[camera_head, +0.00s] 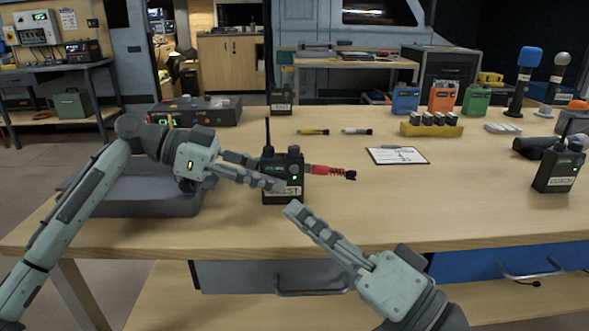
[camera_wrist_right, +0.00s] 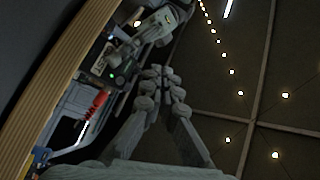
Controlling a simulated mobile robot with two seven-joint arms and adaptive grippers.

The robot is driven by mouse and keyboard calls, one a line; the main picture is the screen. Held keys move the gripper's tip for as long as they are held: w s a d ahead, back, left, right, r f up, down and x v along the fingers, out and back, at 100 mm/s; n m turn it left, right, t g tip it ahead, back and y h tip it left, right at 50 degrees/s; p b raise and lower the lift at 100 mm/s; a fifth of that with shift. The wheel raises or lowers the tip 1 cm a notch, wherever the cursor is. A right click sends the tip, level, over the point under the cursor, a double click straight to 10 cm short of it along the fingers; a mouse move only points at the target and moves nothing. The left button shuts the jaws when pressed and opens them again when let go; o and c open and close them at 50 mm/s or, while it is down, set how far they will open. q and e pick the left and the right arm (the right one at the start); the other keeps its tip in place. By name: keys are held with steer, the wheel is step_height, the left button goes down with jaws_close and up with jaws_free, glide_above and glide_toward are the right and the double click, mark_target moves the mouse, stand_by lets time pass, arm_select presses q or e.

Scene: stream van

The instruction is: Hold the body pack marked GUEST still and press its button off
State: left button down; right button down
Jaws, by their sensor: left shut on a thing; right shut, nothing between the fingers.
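The black body pack marked GUEST (camera_head: 291,162) stands upright on the table, with a green light lit on its front. Its label is partly covered by my left gripper (camera_head: 278,185), which is shut on the pack from the left. I cannot make out the button clearly.
A second pack marked COACH (camera_head: 558,170) stands at the right. Another dark pack (camera_head: 280,98) stands behind. A clipboard (camera_head: 397,155), a yellow battery holder (camera_head: 432,130) and a grey case (camera_head: 140,192) are on the table (camera_head: 430,205). The front middle is clear.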

mark_target(294, 169)
steer(key=shift+w, duration=0.1)
steer(key=shift+w, duration=4.3)
steer(key=shift+w, duration=0.1)
steer(key=shift+w, duration=0.3)
